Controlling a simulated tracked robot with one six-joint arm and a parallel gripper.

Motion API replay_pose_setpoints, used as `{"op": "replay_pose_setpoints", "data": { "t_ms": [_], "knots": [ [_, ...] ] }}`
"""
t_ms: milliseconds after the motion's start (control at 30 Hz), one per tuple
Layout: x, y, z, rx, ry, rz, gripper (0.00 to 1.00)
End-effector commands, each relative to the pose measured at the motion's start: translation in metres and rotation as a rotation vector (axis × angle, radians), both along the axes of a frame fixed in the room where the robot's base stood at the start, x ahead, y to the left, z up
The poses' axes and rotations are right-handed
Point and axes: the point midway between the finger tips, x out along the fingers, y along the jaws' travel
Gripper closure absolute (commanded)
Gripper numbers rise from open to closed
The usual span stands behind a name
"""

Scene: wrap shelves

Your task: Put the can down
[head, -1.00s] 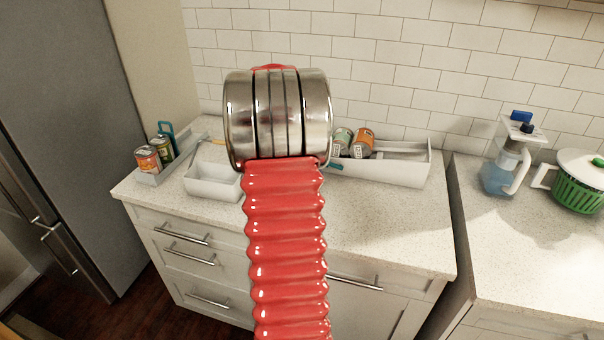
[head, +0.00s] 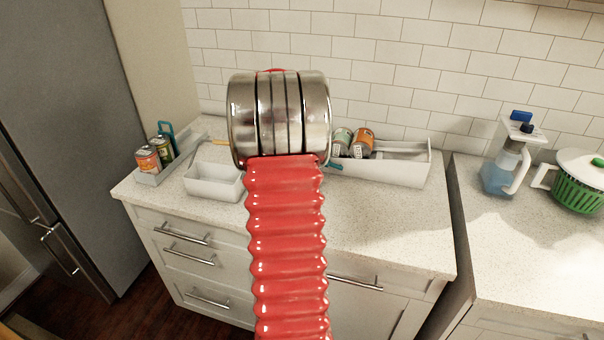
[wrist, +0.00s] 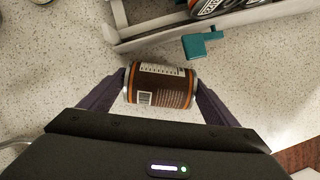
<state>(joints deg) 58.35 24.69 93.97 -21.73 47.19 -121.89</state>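A can (wrist: 160,85) with a brown printed label and a barcode shows in the wrist view. It lies across the picture between the two dark fingers of my gripper (wrist: 161,82), with a finger against each end. My gripper is shut on it. The pale speckled counter (wrist: 60,80) is below and around it; I cannot tell whether the can touches the counter. In the head view my red arm and its metal end hide the gripper and the held can.
A long white tray (head: 385,172) holding cans (head: 362,141) stands at the wall. A white bin (head: 213,186) and a grey caddy with cans (head: 148,160) are at left. A teal piece (wrist: 203,45) lies just beyond the held can. The front counter (head: 385,225) is clear.

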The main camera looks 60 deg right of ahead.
Motion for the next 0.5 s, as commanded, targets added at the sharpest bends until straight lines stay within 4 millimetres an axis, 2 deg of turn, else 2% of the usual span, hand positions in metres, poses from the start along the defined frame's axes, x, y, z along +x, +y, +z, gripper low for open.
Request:
{"op": "replay_pose_setpoints", "data": {
  "t_ms": [67,500],
  "knots": [
    [0.0001,0.0001,0.0001,0.000,0.000,0.000,0.23],
    [0.0007,-0.0001,0.0007,-0.001,-0.002,0.001,0.54]
  ]
}}
